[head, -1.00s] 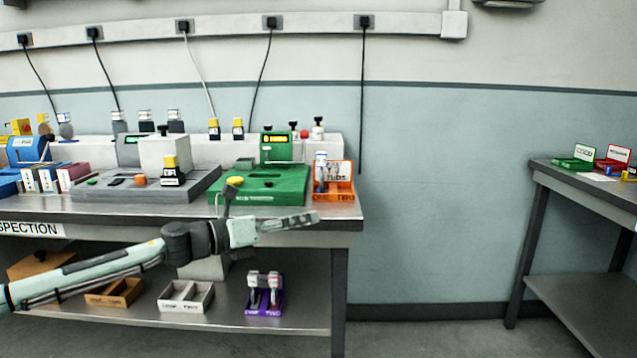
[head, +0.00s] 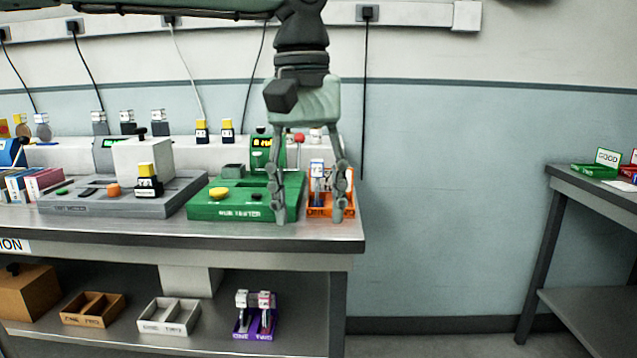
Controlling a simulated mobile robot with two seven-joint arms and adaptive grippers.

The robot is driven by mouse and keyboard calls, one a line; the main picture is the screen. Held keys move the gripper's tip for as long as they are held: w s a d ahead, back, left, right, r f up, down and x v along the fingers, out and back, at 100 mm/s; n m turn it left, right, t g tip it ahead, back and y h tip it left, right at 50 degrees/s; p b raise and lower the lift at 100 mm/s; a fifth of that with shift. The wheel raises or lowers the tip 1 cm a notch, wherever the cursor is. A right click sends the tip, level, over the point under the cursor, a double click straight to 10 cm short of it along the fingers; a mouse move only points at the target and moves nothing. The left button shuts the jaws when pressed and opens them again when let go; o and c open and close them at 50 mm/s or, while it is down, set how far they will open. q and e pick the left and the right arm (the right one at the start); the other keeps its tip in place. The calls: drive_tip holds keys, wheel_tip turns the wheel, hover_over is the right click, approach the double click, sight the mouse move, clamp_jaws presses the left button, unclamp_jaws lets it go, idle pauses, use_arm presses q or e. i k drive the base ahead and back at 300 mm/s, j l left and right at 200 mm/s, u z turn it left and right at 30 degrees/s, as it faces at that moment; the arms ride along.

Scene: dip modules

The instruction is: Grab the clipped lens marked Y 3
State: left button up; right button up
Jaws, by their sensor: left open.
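My left gripper (head: 310,217) hangs pointing down at the right end of the bench, open with its fingers spread. One finger overlaps the green tester (head: 234,211), the other the orange tray (head: 343,211). A white-tagged clipped piece (head: 317,168) with a blue part stands in that tray and shows between the fingers; I cannot tell its depth from them. Round disc-like pieces with tagged clips stand at the back left, one grey (head: 42,131) and one tan (head: 21,130). No Y 3 mark is readable on any piece. My right gripper is out of view.
A grey station (head: 75,206) holds a yellow-topped black piece (head: 148,181). The lower shelf carries a brown tray (head: 92,322), a white tray (head: 168,328) and a purple tray (head: 256,334) with two clipped pieces. Another table (head: 590,182) stands right, across a floor gap.

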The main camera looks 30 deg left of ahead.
sight(317, 165)
drive_tip(key=i+j, duration=0.85)
drive_tip(key=i, duration=0.1)
